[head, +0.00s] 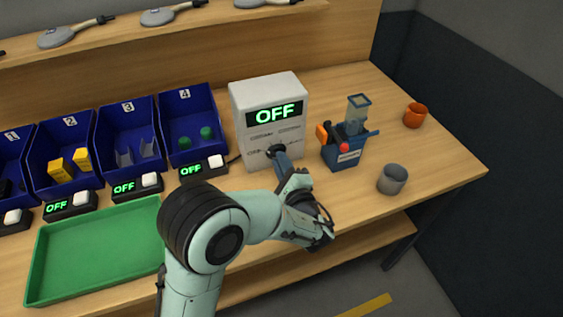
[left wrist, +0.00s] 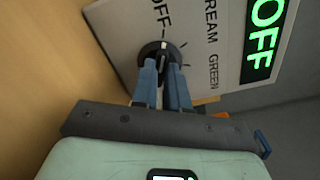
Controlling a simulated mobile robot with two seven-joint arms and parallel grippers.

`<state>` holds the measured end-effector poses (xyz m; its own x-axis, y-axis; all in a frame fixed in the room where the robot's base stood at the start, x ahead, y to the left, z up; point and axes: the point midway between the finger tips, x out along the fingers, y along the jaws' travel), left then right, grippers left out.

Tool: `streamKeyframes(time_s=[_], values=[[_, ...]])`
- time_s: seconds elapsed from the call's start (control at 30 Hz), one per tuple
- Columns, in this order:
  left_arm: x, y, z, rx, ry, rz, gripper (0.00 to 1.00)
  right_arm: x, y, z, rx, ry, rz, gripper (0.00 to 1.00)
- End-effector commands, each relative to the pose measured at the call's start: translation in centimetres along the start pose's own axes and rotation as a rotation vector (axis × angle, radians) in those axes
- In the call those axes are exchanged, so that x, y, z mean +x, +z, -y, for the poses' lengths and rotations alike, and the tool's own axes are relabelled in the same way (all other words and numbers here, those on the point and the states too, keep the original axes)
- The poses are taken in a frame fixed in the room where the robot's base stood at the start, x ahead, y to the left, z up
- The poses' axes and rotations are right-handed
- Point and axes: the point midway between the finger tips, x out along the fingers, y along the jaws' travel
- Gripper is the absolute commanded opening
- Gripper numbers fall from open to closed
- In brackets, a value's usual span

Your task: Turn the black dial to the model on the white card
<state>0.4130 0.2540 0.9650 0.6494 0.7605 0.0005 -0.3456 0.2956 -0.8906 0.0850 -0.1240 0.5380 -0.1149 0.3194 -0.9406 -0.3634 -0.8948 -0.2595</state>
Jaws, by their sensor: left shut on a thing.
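The black dial (left wrist: 152,50) is on the front of a white box (head: 266,98). In the left wrist view its pale mark points towards the printed "OFF", with "REAM" and "GREEN" printed beside it. My left gripper (head: 277,152) reaches the box's lower front. Its two blue fingers (left wrist: 166,70) are closed on the dial, hiding part of it. The box's display (head: 274,114) reads OFF in green. A small white label (head: 349,157) is on the blue machine; its writing is too small to read. I cannot tell whether it is the white card. My right gripper is not in view.
The blue machine (head: 344,140) with an orange part stands right of the box. Blue numbered bins (head: 128,138) and a green tray (head: 95,255) are left. Small OFF displays line the bins.

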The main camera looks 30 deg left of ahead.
Motion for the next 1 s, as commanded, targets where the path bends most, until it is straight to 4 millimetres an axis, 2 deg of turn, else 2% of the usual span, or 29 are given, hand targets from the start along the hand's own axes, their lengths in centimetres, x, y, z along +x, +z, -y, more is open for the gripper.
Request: streamKeyframes(time_s=[0.6, 1.0], values=[[0.0, 0.1, 0.3, 0.486, 0.001, 0.000, 0.00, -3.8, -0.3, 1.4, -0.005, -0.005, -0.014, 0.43], [0.0, 0.0, 0.2, 0.677, 0.001, -0.001, 0.00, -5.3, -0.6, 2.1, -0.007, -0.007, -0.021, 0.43]])
